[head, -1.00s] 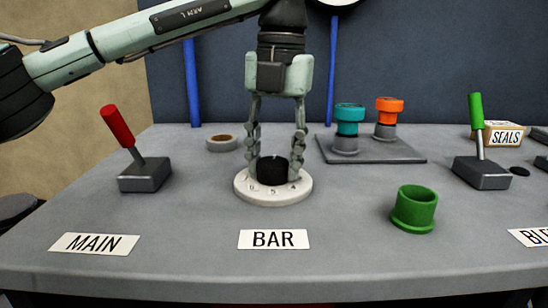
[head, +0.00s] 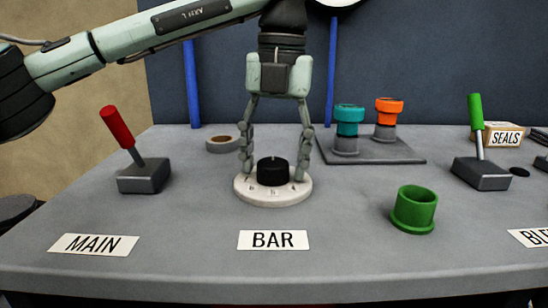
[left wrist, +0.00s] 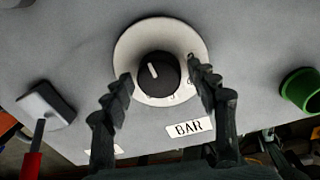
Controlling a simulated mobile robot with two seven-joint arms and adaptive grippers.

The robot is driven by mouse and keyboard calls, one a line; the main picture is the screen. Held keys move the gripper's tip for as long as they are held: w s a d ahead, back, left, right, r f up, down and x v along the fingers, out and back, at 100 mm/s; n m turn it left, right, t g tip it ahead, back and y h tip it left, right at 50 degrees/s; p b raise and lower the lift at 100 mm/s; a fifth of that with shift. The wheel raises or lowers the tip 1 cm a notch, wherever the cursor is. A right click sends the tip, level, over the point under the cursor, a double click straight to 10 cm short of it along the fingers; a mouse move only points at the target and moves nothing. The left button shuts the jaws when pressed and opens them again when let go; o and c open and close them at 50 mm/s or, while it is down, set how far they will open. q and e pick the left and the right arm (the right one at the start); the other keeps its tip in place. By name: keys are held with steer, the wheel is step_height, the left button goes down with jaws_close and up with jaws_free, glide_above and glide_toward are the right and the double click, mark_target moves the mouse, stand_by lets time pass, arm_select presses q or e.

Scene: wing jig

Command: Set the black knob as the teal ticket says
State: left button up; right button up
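The black knob (head: 272,172) stands at the centre of a white round dial (head: 272,195) behind the BAR label (head: 273,240). The dial's numbers are too small to read surely. In the left wrist view the knob (left wrist: 158,72) carries a white pointer line, tilted slightly left of straight up. My left gripper (head: 274,170) points down over the dial, open, with one finger on each side of the knob and a gap to it on both sides. My right gripper is not in view. No teal ticket shows in these frames.
A red-handled lever (head: 118,126) stands left, a green-handled lever (head: 477,115) right. A green cup (head: 414,209) is right of the dial. Behind are a tape ring (head: 223,144) and a grey plate (head: 395,150) bearing teal (head: 349,115) and orange (head: 389,105) capped pieces.

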mark_target(279, 163)
arm_select(q)
steer(key=shift+r, duration=0.15)
step_height(279, 163, up, 12)
steer(key=shift+d, duration=0.35)
steer(key=shift+s+f, duration=0.1)
steer(key=shift+f, duration=0.1)
